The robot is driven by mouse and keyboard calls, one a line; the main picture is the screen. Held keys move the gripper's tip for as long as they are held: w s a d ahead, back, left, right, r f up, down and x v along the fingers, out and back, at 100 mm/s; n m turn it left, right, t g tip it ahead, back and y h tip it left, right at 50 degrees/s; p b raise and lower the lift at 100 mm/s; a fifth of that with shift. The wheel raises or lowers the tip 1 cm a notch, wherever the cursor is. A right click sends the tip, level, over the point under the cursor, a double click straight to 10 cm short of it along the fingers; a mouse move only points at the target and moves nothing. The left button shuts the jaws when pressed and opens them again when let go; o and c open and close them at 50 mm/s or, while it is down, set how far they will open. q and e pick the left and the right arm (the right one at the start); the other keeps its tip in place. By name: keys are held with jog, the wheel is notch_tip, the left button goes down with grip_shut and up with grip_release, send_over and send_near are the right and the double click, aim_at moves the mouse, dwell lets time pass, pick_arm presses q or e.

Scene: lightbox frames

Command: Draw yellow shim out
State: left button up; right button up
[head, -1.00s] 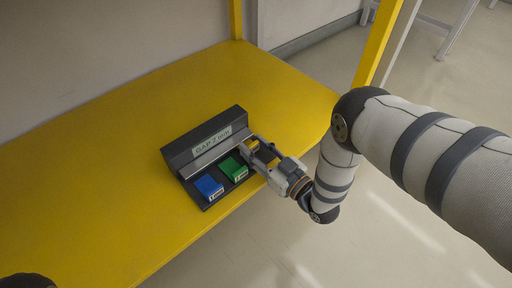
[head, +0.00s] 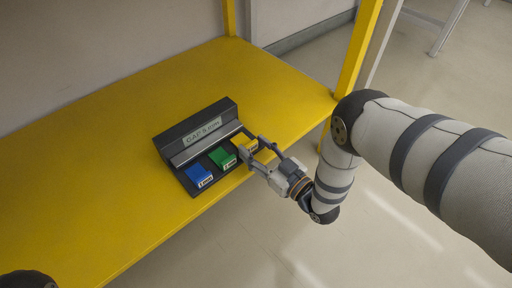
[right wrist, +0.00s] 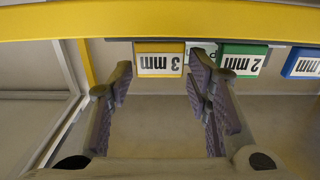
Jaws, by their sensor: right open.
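The yellow shim (right wrist: 159,60) shows in the right wrist view with an upside-down "3 mm" label, in line with the gap between my fingers. That gripper (right wrist: 160,78) is open with nothing held. Its fingertips lie to either side of the shim in the picture; I cannot tell whether they reach past its front face. The dark holder (head: 180,139) stands on the yellow shelf, with a "GAP" sign (head: 203,130) whose number is blurred. My left gripper is out of view.
The green shim (head: 222,158), labelled 2 mm in the wrist view (right wrist: 243,60), sits close beside my right gripper's finger. The blue shim (head: 199,176) sits beyond it. The yellow shelf (head: 110,150) is clear left of the holder. A yellow post (head: 358,60) rises behind my right arm.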

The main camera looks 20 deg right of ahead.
jog(key=v, duration=1.1)
jog(key=shift+s+d, duration=0.15)
jog(key=shift+s, duration=0.25)
jog(key=shift+s, duration=0.1)
